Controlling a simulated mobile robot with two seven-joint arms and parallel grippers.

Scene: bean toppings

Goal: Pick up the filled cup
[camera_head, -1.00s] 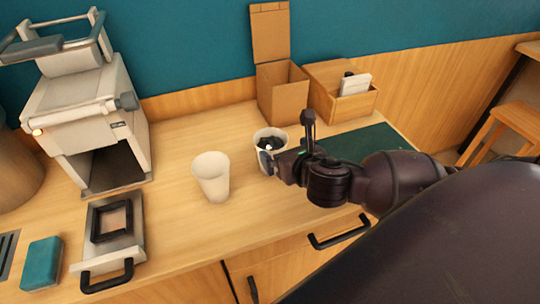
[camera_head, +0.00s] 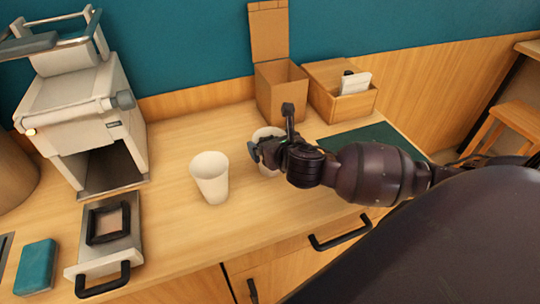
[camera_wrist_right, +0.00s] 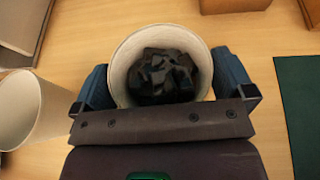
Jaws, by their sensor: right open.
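The filled cup (camera_wrist_right: 120,75) is white with dark chunks (camera_wrist_right: 163,75) inside. In the right wrist view it stands upright between the two fingers of my right gripper (camera_wrist_right: 168,88), which is open around it with the fingers at its left and right sides. In the head view the filled cup (camera_head: 268,134) is mostly hidden behind my right gripper (camera_head: 268,152). A second white cup (camera_head: 210,178) stands to its left; it also shows at the left of the right wrist view (camera_wrist_right: 30,108). My left gripper is not in view.
An open cardboard box (camera_head: 281,95) and a wooden bin (camera_head: 343,98) stand behind the filled cup. A dark green mat (camera_head: 375,140) lies to the right. A white machine (camera_head: 85,115), a black-handled tray (camera_head: 107,240) and a teal block (camera_head: 37,268) are at the left.

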